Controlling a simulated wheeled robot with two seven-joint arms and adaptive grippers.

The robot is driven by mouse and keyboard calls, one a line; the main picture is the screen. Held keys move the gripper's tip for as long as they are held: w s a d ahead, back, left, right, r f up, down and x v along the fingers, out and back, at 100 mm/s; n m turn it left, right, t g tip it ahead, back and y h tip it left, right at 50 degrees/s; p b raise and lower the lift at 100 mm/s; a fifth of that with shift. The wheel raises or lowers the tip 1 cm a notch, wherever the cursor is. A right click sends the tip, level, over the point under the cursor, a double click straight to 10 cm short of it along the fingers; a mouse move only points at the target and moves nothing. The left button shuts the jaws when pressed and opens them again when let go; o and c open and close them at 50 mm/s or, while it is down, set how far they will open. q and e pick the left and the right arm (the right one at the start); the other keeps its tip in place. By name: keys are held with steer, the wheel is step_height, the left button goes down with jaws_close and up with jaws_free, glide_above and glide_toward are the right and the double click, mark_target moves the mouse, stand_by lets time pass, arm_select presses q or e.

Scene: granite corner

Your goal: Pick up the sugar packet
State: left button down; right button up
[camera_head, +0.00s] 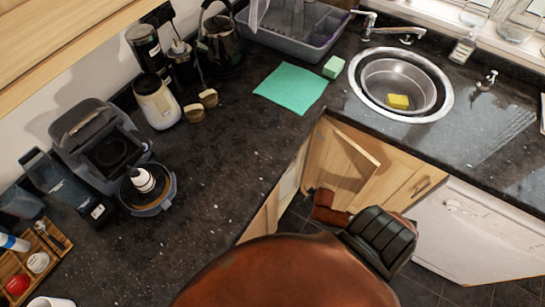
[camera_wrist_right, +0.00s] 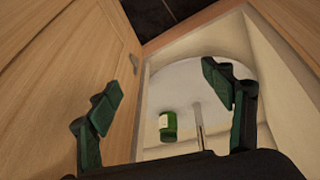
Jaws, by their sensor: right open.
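I cannot make out a sugar packet for certain in either view. My right gripper (camera_wrist_right: 162,82) shows in the right wrist view, with its two dark green fingers spread wide and nothing between them. It faces an open, pale cabinet. In the head view the right fingers are hidden. My left gripper is not in view.
A wooden cabinet door (camera_wrist_right: 60,70) stands close on the left in the wrist view. In the head view, a wooden tray (camera_head: 47,262) with small items lies at the left. A coffee machine (camera_head: 100,150), green cloth (camera_head: 291,88) and sink (camera_head: 436,108) occupy the counter; its middle is clear.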

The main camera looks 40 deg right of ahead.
steer(key=shift+o, duration=0.6)
steer(key=w+r, duration=0.4)
steer(key=shift+w+a+r+t+b, duration=0.2)
steer(key=shift+w+r+t+b, duration=0.05)
steer(key=shift+t+b, duration=0.05)
steer(key=w+a+r+m+b, duration=0.1)
steer(key=a+r, duration=0.2)
steer(key=r, duration=0.4)
steer(key=w+a+r+m+b, duration=0.1)
steer(key=a+r, duration=0.3)
steer(key=r, duration=0.3)
steer(key=shift+y, duration=0.4)
steer(key=w, duration=0.2)
steer(key=w+d+b, duration=0.1)
steer(key=w, duration=0.1)
steer(key=w+b, duration=0.1)
steer(key=w, duration=0.2)
steer(key=shift+w+d+f, duration=0.1)
steer(key=shift+d, duration=0.2)
steer(key=w, duration=0.1)
steer(key=w+b, duration=0.1)
steer(key=w, duration=0.1)
steer(key=w+d, duration=0.1)
steer(key=w, duration=0.1)
steer(key=shift+f+b, duration=0.1)
steer(key=shift+b, duration=0.25)
steer(key=shift+s+f+b, duration=0.1)
steer(key=shift+f+b, duration=0.2)
steer(key=shift+f, duration=0.15)
steer(key=shift+c, duration=0.4)
